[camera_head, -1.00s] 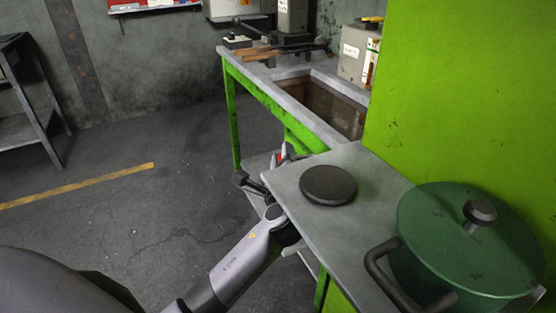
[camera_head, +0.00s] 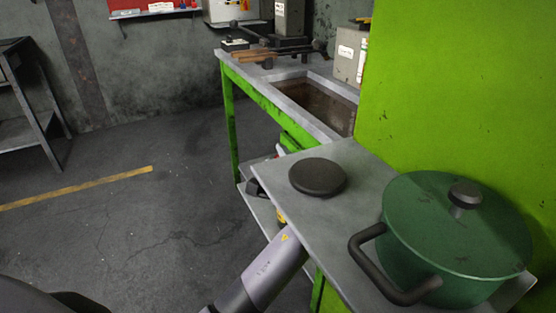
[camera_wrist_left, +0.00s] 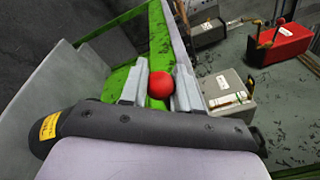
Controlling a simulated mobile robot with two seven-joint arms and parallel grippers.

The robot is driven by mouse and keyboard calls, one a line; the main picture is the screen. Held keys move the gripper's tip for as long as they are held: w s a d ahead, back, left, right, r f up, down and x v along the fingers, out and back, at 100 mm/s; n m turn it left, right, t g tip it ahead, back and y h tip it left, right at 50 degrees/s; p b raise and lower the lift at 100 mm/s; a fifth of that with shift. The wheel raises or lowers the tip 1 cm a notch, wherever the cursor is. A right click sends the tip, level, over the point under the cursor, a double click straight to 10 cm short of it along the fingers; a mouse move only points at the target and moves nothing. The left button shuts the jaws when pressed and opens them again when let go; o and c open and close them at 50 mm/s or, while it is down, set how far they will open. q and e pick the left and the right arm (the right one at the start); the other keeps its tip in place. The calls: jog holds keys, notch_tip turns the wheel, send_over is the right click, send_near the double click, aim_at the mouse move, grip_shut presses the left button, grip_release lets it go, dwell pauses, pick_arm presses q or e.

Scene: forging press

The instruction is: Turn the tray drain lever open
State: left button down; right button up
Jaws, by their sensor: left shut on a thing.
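The lever shows as a red ball knob (camera_wrist_left: 161,85) in the left wrist view, between the two grey fingers of my left gripper (camera_wrist_left: 160,88). The gripper is shut on this knob. The lever's arm below the knob is hidden. In the head view my left arm reaches up from the bottom, and its wrist is mostly hidden behind the grey side shelf. The sunken tray (camera_head: 318,103), with a brown inside, is set in the bench top above. My right gripper is not in view.
The grey side shelf (camera_head: 300,205) carries a black disc (camera_head: 318,177) and a green lidded pot (camera_head: 455,235), close over my left wrist. A bright green panel (camera_head: 460,80) stands at the right.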

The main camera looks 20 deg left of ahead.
pick_arm(q)
jog(key=c, duration=0.8)
grip_release()
jog(key=shift+c, duration=0.2)
jog(key=shift+s, duration=0.1)
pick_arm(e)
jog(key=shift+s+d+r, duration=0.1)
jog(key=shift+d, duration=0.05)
